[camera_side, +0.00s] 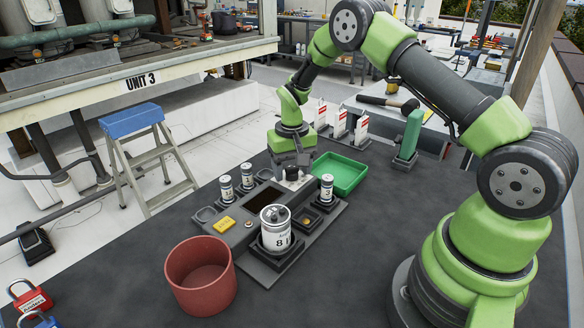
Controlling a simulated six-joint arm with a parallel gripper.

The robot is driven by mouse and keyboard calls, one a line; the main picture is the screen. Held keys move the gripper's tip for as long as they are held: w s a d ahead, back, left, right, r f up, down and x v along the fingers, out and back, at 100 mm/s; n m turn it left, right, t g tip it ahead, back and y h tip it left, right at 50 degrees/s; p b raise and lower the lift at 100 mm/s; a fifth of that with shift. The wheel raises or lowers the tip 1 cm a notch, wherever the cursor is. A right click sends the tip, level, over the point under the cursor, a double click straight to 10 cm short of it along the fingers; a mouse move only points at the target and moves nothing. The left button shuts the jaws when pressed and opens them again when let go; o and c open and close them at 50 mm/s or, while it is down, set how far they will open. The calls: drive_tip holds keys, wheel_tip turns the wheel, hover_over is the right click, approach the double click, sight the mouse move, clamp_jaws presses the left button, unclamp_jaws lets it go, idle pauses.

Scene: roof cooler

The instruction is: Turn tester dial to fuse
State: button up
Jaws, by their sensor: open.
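The tester appears to be the low dark grey station (232,238) in the middle of the table. A small dark round knob on a pale plate, probably the dial (292,173), sits at its far end. My gripper (291,163) points down right above and around this knob. Its jaws are open, but they are small here and partly merge with the knob, so I cannot tell whether they touch it. The dial's pointer and its markings, including fuse, are too small to read.
A large white cylinder marked 8 (275,238) stands at the station's front, with smaller numbered cylinders (326,188) around. A green tray (342,174) lies just right of my gripper. A red bin (200,277) stands in front. Several white-and-red tags (340,124) stand behind.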

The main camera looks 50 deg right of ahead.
drive_tip(key=c, duration=0.9)
drive_tip(key=shift+m, duration=0.4)
drive_tip(key=m, duration=0.3)
drive_tip(key=shift+m, duration=2.1)
drive_tip(key=o, duration=0.9)
